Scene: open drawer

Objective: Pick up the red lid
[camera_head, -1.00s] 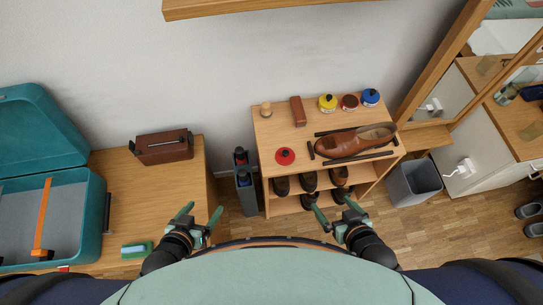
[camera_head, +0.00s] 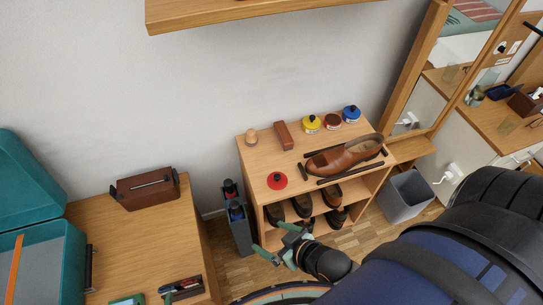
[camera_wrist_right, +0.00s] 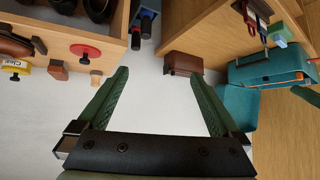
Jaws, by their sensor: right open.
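The red lid (camera_head: 277,181), a flat round disc with a small dark knob, lies on the top board of the wooden shoe rack (camera_head: 258,160), near its front left corner. In the right wrist view the red lid (camera_wrist_right: 85,51) shows at upper left, outside the jaws. My right gripper (camera_head: 268,238) is open and empty, in front of the rack and apart from the lid. In the right wrist view its green fingers (camera_wrist_right: 160,73) are spread with nothing between them. My left gripper is not visible in the head view.
A brown shoe (camera_head: 345,157), a brown block (camera_head: 283,135) and yellow, red and blue tins stand on the rack. A grey holder with bottles (camera_head: 237,225) stands left of it. A wooden shelf (camera_head: 250,12) hangs above. A grey bin (camera_head: 407,195) is at right.

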